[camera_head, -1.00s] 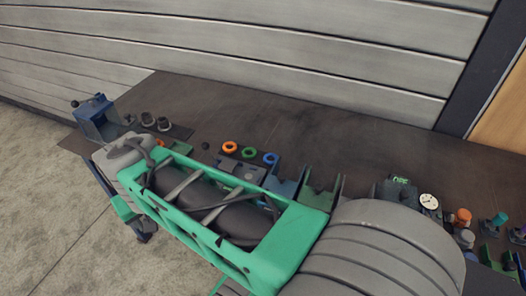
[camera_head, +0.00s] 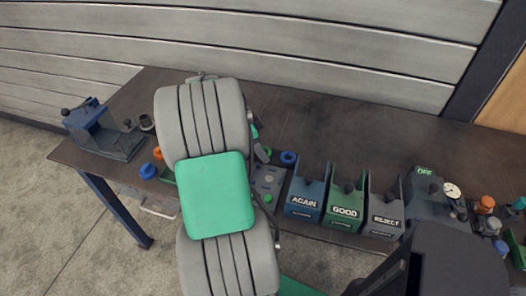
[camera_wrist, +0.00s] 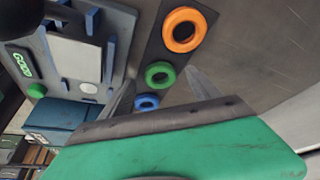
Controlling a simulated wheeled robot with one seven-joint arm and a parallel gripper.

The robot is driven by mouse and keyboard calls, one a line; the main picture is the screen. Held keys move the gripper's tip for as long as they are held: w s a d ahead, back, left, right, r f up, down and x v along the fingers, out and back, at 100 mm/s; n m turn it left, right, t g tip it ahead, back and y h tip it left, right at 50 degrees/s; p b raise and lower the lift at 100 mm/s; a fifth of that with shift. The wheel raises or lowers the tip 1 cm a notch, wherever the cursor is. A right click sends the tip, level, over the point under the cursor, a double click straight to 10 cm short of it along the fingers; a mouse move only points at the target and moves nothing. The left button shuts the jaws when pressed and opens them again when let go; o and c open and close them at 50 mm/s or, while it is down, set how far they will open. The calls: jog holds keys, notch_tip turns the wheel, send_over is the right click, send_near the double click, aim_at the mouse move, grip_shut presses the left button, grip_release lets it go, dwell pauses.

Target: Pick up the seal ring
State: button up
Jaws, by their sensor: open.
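Three seal rings lie in a row on a dark strip in the wrist view: orange (camera_wrist: 184,30), green (camera_wrist: 160,75) and blue (camera_wrist: 146,103). My gripper (camera_wrist: 160,80) is open, with one finger on each side of the green ring as seen from the wrist. The fingers look empty; I cannot tell their height above the ring. The blue ring's lower part is close to my gripper's edge. In the head view, the blue ring (camera_head: 288,157) and part of the green ring (camera_head: 267,152) show right of my arm, which hides the orange one and my fingertips.
Again (camera_head: 307,203), good (camera_head: 345,212) and reject (camera_head: 386,222) bins stand to the right. A grey fixture plate (camera_wrist: 117,45) lies beside the rings. Another orange ring (camera_head: 157,153) and blue ring (camera_head: 148,171) sit left of my arm, near a blue stand (camera_head: 84,115).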

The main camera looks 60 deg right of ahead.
jog(key=shift+s+d+f, duration=0.1)
jog(key=shift+f, duration=0.35)
jog(key=shift+c, duration=0.3)
jog(key=c, duration=1.4)
